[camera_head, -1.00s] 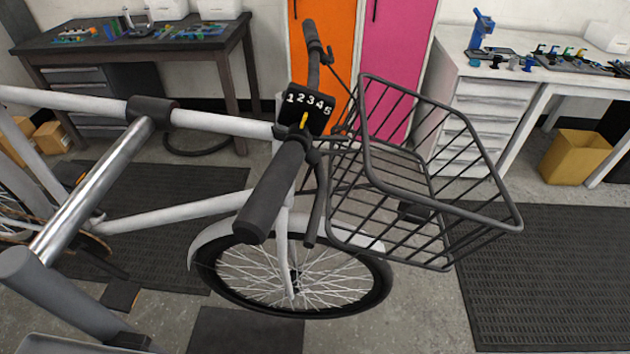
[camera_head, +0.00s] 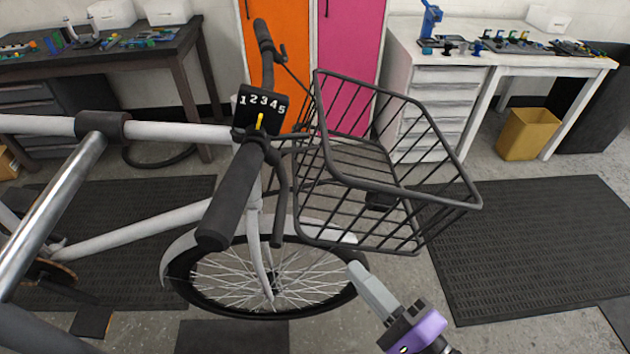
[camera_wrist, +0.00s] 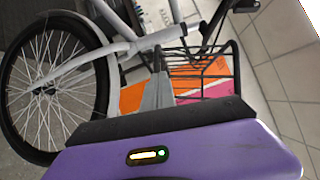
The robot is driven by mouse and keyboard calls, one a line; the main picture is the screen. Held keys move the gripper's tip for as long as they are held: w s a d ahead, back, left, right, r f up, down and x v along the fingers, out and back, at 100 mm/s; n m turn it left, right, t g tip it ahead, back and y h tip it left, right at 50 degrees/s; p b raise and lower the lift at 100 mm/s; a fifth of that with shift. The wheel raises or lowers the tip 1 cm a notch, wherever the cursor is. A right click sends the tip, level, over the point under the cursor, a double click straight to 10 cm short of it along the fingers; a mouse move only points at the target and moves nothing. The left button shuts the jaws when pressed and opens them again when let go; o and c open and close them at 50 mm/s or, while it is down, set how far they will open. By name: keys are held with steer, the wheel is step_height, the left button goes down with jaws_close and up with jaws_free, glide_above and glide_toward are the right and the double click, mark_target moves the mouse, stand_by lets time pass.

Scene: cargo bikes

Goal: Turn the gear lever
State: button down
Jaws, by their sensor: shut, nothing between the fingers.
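The gear lever (camera_head: 260,121) is a small yellow pointer on the handlebar, just below a black plate (camera_head: 263,104) with the white numbers 1 to 5. It points up, towards the middle of the numbers. A thick dark handlebar grip (camera_head: 232,192) extends from it towards me. My gripper (camera_head: 357,270), with grey fingers and a purple body, is at the lower right in the head view, below the basket and well apart from the lever. Its fingers also show in the wrist view (camera_wrist: 157,80), shut and empty. I cannot make out the lever in the wrist view.
A black wire basket (camera_head: 385,165) is mounted ahead of the handlebar, above and near my gripper. The front wheel (camera_head: 265,285) stands left of the gripper. A white workbench (camera_head: 445,60) is behind on the right. The floor mat (camera_head: 535,240) at right is clear.

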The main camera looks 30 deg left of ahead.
steer(key=s+a+r+n+g+y, duration=0.1)
steer(key=a+r+n+g+y, duration=0.15)
steer(key=r, duration=0.35)
steer(key=a+r+n+g+y, duration=0.1)
steer(key=a+r+g+y, duration=0.1)
steer(key=a+r+g, duration=0.3)
steer(key=r+p+x, duration=0.1)
steer(key=p+x, duration=0.1)
steer(key=x, duration=0.5)
steer(key=shift+w+r+t+p, duration=0.25)
steer(key=shift+r+t+p, duration=0.1)
steer(key=shift+t, duration=0.1)
steer(key=s+a+m+y+b, duration=0.1)
steer(key=b, duration=0.3)
steer(key=shift+a+f+t, duration=0.1)
steer(key=shift+a+t, duration=0.2)
steer(key=shift+t, duration=0.1)
